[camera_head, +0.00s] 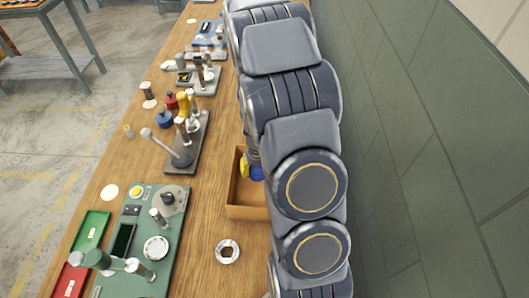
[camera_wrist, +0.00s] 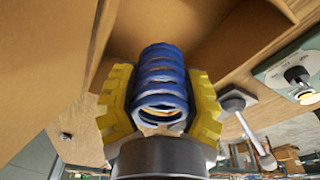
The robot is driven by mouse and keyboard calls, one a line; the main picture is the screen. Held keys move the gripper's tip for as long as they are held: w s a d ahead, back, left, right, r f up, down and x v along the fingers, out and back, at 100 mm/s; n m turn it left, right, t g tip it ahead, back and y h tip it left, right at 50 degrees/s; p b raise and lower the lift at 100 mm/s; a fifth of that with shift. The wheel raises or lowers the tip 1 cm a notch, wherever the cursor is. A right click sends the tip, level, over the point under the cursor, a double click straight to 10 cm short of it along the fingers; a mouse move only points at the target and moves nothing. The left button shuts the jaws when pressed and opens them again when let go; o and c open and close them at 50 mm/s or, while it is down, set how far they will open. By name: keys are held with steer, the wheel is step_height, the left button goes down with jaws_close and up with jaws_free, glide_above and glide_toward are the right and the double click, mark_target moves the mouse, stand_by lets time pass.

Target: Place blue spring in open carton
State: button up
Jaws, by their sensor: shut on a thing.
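The blue spring (camera_wrist: 162,82) is between the yellow fingers of my gripper (camera_wrist: 160,100) in the wrist view, with a finger against each side. In the head view a bit of the blue spring (camera_head: 257,173) and a yellow finger (camera_head: 244,166) show at the open carton. The open carton (camera_head: 247,212) is a brown box on the wooden bench, partly hidden behind my arm. In the wrist view the carton's brown walls (camera_wrist: 245,35) are around and beyond the spring. I cannot tell whether the spring touches the carton's floor.
A green coiler panel (camera_head: 130,235) with knobs stands at the front left of the bench, beside green (camera_head: 92,230) and red (camera_head: 70,280) trays. A lever press (camera_head: 185,150) stands left of the carton. A white ring (camera_head: 227,251) lies in front of it. A wall runs along the right.

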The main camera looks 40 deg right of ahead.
steer(key=shift+f, duration=3.55)
steer(key=shift+f, duration=0.1)
steer(key=o, duration=1.1)
